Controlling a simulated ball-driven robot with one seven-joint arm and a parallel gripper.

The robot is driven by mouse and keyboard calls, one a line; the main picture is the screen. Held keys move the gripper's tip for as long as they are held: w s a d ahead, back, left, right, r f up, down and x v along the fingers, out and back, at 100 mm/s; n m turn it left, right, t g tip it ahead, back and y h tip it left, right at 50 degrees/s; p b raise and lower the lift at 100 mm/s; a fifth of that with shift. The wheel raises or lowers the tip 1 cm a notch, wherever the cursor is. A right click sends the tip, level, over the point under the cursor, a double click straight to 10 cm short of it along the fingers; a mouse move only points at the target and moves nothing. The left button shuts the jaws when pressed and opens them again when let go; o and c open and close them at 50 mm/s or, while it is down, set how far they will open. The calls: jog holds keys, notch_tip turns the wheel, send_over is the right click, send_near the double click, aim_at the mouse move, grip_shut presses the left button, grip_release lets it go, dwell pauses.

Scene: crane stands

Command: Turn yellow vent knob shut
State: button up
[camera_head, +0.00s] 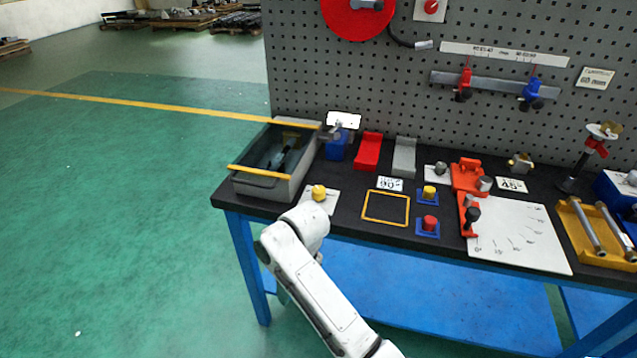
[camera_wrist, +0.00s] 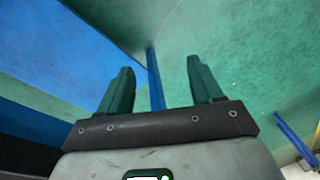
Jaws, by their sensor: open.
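Two yellow knobs show in the head view. One yellow knob (camera_head: 319,192) sits on a pale plate (camera_head: 326,204) near the table's front left edge, just beyond my arm. The other yellow knob (camera_head: 429,191) sits on a blue base (camera_head: 427,200) further right, behind a red knob (camera_head: 430,222). I cannot tell from the frames which is the vent knob or how far it is turned. My gripper (camera_wrist: 160,64) shows in the wrist view, open and empty, with floor and blue framework beyond its fingers. It is out of sight in the head view.
A grey bin (camera_head: 262,187) with yellow strips stands at the table's left. A yellow square outline (camera_head: 365,207) lies right of the near knob, on the black tabletop. Red and grey blocks stand behind. A grey pegboard (camera_head: 350,90) closes the back; green floor is free at left.

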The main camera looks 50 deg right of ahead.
jog(key=w+d+r+m+p, duration=0.1)
jog(key=w+d+r+p, duration=0.1)
jog(key=w+d+r, duration=0.65)
notch_tip(320, 180, up, 12)
jog(key=m+g+h, duration=0.1)
jog(key=m, duration=0.1)
send_over(319, 189)
notch_tip(319, 189, down, 11)
jog(key=shift+r, duration=0.2)
jog(key=shift+c, duration=0.2)
jog(key=c, duration=1)
